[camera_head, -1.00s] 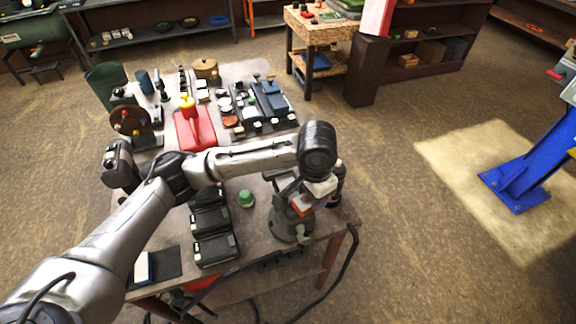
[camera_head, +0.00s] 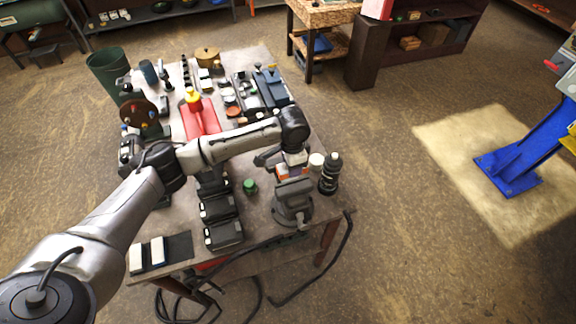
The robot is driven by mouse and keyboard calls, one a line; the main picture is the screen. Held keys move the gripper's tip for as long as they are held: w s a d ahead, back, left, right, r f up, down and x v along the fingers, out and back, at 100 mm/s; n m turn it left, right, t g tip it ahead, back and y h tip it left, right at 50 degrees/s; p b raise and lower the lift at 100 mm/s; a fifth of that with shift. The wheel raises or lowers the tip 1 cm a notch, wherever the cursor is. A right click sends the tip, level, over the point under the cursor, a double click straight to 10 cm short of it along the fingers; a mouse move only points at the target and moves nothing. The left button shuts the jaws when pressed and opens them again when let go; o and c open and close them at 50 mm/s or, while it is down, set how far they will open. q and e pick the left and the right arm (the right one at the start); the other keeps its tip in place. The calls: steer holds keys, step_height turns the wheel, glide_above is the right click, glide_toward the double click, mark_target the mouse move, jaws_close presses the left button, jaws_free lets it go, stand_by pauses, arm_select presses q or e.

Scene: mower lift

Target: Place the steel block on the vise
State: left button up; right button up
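The grey vise (camera_head: 293,204) stands at the front right corner of the workbench. My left arm comes in from the left and reaches over the bench. My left gripper (camera_head: 283,172) points down just behind the vise, with white and orange parts at it. Its fingers are too small and too covered to show whether they are open or hold anything. I cannot pick out the steel block for certain. Two pale blocks (camera_head: 157,251) lie side by side on a dark mat at the front left corner. My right gripper is not in view.
Black battery-like cases (camera_head: 222,235) stand in a row left of the vise. A green-capped item (camera_head: 250,186) sits between them. A dark bottle (camera_head: 330,173) and white cup (camera_head: 316,162) stand right of the gripper. Cables hang below the front edge.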

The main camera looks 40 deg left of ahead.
arm_select(q)
steer(key=a, duration=0.1)
steer(key=w+a+f, duration=0.1)
steer(key=shift+w+a+f, duration=0.3)
steer(key=shift+a+f, duration=0.1)
steer(key=shift+f+p, duration=0.55)
steer(key=shift+f, duration=1.45)
steer(key=shift+f, duration=0.1)
steer(key=o, duration=1.2)
steer(key=shift+f, duration=0.1)
